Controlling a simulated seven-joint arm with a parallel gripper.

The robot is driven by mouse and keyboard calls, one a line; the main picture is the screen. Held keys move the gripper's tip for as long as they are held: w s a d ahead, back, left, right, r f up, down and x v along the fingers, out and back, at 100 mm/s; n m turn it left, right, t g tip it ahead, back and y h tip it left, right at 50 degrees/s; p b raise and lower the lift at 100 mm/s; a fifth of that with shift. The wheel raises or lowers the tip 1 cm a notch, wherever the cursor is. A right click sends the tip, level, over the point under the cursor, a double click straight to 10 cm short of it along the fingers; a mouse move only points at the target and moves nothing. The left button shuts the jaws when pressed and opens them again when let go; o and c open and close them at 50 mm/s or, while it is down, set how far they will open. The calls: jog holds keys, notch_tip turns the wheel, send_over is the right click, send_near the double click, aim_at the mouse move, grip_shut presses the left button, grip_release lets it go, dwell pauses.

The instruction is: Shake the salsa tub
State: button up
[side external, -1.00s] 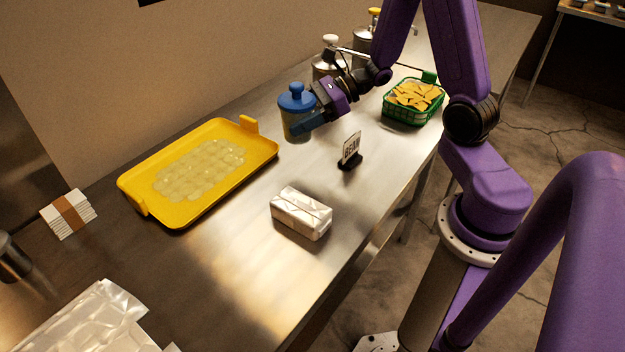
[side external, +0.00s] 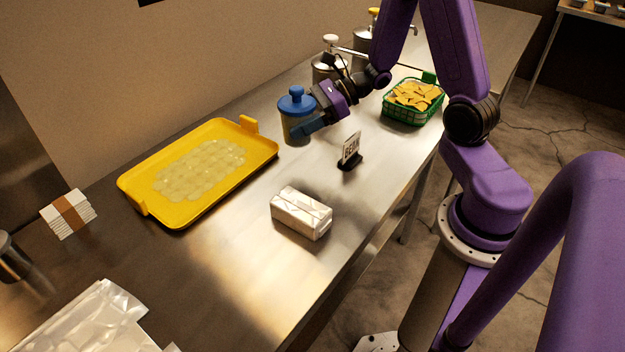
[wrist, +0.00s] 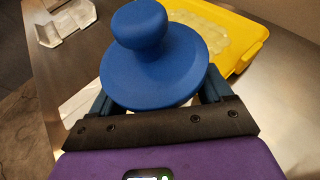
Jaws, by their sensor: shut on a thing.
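My gripper (side external: 306,128) comes from the right and is shut on the tub's body below the lid. In the wrist view the blue lid (wrist: 152,60) fills the middle, with the fingers on either side of it. The lid hides most of the body there. I cannot tell whether the tub's base touches the counter.
A yellow tray (side external: 180,217) of pale rounds lies to the left. A green basket (side external: 408,118) of chips is at the right. Pump canisters (side external: 325,68) stand behind.

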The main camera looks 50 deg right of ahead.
jog(key=shift+r, duration=0.55)
notch_tip(320, 180, down, 5)
jog(key=shift+r, duration=0.1)
notch_tip(320, 180, up, 5)
jog(key=shift+f, duration=0.1)
notch_tip(320, 180, down, 5)
jog(key=shift+r, duration=0.1)
jog(key=shift+w+r, duration=0.1)
jog(key=shift+r, duration=0.05)
dwell(0.4)
